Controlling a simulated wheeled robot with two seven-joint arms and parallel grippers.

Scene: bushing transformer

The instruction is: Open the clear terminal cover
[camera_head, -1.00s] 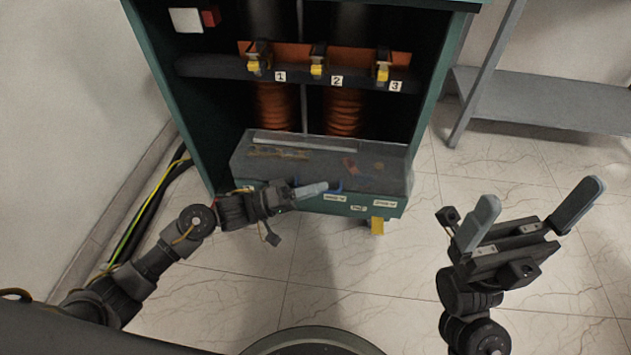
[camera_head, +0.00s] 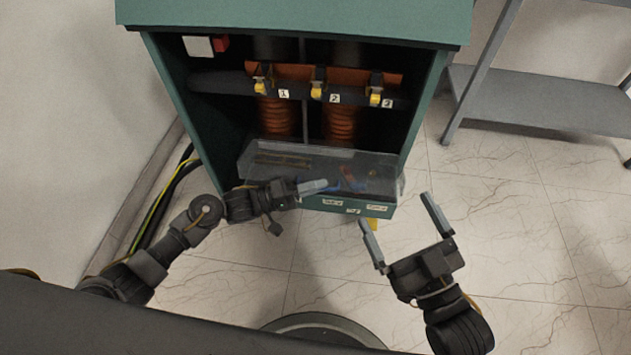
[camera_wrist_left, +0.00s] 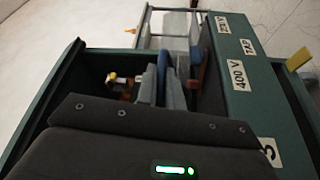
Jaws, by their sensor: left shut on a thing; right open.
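The clear terminal cover (camera_head: 310,156) lies over the terminal box (camera_head: 310,202) at the cabinet's lower front. Its front edge appears a little raised, though the angle is hard to judge. A blue handle (camera_head: 352,186) shows near its front middle, and blue also shows in the left wrist view (camera_wrist_left: 163,66). My left gripper (camera_head: 324,185) comes in from the left at that front edge, shut, apparently on the handle; its fingers partly hide the grip. My right gripper (camera_head: 397,212) is open and empty, in front of the box's right end.
The green cabinet (camera_head: 300,18) holds copper coils (camera_head: 340,122) and numbered yellow-tipped terminals (camera_head: 318,88) above the cover. A grey shelf (camera_head: 540,100) stands at right; floor in front is clear. Cables (camera_head: 160,200) run along the left wall.

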